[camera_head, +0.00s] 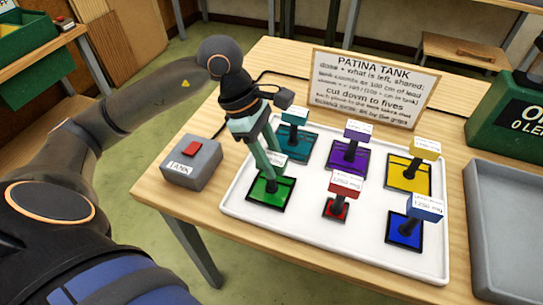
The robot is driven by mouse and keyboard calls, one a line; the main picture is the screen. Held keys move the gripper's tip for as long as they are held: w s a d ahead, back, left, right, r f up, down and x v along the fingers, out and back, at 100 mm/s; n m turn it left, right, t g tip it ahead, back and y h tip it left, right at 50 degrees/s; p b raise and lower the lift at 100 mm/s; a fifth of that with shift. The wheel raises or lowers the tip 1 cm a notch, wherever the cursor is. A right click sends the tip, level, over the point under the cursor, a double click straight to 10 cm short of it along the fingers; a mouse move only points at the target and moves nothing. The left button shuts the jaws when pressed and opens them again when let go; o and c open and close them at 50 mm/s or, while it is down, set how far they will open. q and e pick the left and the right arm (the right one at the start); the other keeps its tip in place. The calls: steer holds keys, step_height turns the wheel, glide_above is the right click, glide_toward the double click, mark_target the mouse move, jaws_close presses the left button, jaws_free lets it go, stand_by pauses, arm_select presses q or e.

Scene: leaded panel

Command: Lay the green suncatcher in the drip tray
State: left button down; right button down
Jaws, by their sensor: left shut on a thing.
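The green suncatcher (262,192) is a dark-framed green square with an upright grip and a small white tag, at the left of a white tray (300,240). My left gripper (264,155) points down over it, with its fingers shut on its grip; the fingers partly hide the grip and tag. I cannot tell whether the square still touches the white tray. A grey, empty-looking tray (507,215) at the right edge may be the drip tray; it is cut off by the picture. My right gripper is out of view.
Teal (297,142), purple (348,154), yellow (408,177), red (337,209) and blue (405,231) suncatchers stand in the white tray. A PATINA TANK sign (375,88) stands behind. A grey button box (191,163) is left; a green box (500,118) is right.

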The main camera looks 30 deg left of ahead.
arm_select(q)
steer(key=shift+c, duration=2.2)
jaws_free()
steer(key=shift+f, duration=0.1)
steer(key=shift+r, duration=0.25)
steer(key=v, duration=1.2)
steer(key=shift+p, duration=0.4)
steer(key=shift+s+f, duration=0.1)
steer(key=shift+f, duration=0.05)
